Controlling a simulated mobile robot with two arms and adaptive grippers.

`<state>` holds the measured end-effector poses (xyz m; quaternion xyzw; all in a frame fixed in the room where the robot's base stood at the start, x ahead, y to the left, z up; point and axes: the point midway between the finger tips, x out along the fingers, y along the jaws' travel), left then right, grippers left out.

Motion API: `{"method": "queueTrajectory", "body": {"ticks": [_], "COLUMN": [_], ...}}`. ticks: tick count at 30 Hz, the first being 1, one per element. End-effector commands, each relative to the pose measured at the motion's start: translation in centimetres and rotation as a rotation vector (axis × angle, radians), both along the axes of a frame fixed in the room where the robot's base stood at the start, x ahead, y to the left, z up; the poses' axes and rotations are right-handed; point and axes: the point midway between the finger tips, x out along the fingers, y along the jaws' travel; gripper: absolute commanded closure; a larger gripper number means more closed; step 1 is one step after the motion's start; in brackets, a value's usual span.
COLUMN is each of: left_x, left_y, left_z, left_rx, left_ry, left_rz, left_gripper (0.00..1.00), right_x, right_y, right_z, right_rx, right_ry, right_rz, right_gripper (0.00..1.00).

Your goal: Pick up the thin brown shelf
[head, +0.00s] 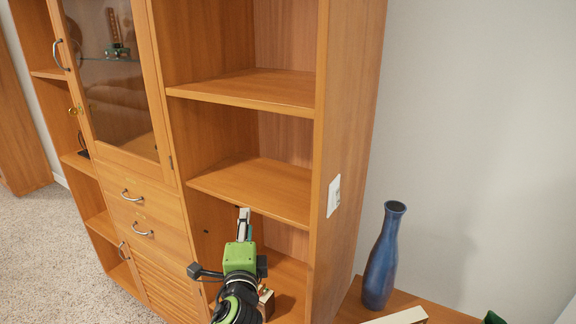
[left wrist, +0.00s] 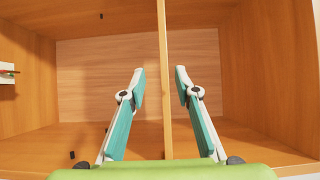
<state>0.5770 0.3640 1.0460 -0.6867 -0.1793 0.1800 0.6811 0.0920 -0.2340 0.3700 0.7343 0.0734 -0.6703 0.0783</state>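The thin brown shelf (head: 255,186) is a flat wooden board in the open right-hand column of the wooden cabinet, below another shelf (head: 258,88). My left gripper (head: 243,214), with its green body, is at the shelf's front edge. In the left wrist view the shelf (left wrist: 164,45) shows edge-on as a thin upright strip between the two fingertips (left wrist: 160,73). The fingers are open, with a gap on each side of the strip; the strip is nearer the right finger. My right gripper is not in view.
The cabinet's side panel (head: 345,130) stands just right of the shelf and bears a white plate (head: 333,195). A blue vase (head: 383,258) stands on a low wooden surface at right. A glass door (head: 112,75) and drawers (head: 142,205) are at left. Carpet (head: 45,250) is clear.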

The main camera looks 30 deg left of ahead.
Motion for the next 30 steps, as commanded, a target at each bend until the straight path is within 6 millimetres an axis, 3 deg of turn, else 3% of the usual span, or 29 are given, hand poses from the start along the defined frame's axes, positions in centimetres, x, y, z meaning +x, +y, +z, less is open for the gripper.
{"method": "queueTrajectory", "body": {"ticks": [12,20,30], "left_x": [6.1,7.8,11.7], "left_y": [3.4,4.4,6.1], "left_z": [0.2,0.2,0.5], "left_rx": [0.01,0.007,0.007], "left_ry": [0.005,0.003,0.004], "left_rz": [0.001,0.001,0.002], "left_gripper": [0.71,0.71,0.71], "right_x": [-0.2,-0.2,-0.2], "right_y": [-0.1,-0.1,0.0], "right_z": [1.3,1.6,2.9], "right_rx": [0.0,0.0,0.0], "right_ry": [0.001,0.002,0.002], "right_rz": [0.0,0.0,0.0], "right_gripper": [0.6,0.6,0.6]}}
